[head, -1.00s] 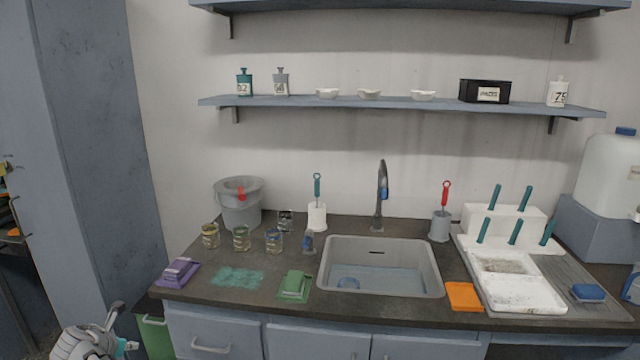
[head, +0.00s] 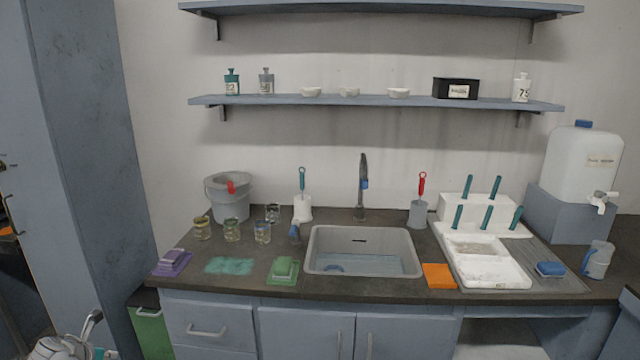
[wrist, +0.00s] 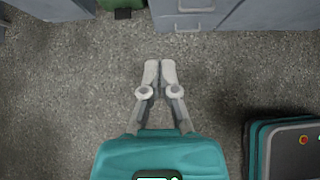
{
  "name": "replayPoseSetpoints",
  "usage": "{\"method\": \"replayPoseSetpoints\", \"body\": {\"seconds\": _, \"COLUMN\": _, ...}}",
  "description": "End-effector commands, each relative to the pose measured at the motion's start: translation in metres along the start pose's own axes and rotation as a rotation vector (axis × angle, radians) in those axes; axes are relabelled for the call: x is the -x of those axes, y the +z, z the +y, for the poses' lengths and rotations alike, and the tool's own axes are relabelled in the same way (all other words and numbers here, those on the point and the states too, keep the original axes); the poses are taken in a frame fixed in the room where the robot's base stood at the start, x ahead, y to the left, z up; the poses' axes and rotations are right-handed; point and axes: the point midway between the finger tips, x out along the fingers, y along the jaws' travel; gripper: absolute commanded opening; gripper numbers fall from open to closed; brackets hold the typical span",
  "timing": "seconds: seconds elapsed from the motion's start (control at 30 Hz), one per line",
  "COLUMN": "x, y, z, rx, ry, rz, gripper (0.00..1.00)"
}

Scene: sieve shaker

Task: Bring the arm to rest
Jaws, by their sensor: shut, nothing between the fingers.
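My gripper (wrist: 160,75) shows in the wrist view with its two pale fingers together and nothing between them. It hangs over bare grey floor (wrist: 70,85), in front of grey-blue cabinet drawers (wrist: 185,10) at the top of that view. In the head view only a part of my arm shows at the lower left corner, and the fingers are out of sight there.
The counter (head: 210,283) holds a sink (head: 408,268), a grey bucket (head: 229,205), several jars, sponges and a white rack (head: 450,210). A green bin (head: 152,335) stands below its left end. A tall cabinet (head: 85,130) is at the left.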

Motion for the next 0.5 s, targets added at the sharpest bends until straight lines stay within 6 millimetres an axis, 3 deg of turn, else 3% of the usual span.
{"method": "replayPoseSetpoints", "body": {"seconds": 0.07, "x": -0.001, "y": 0.001, "z": -0.001, "rx": -0.003, "ry": -0.001, "rz": 0.001, "gripper": 0.00}}
{"method": "replayPoseSetpoints", "body": {"seconds": 0.5, "x": -0.032, "y": 0.025, "z": -0.058, "rx": -0.176, "ry": -0.061, "rz": 0.040, "gripper": 0.00}}
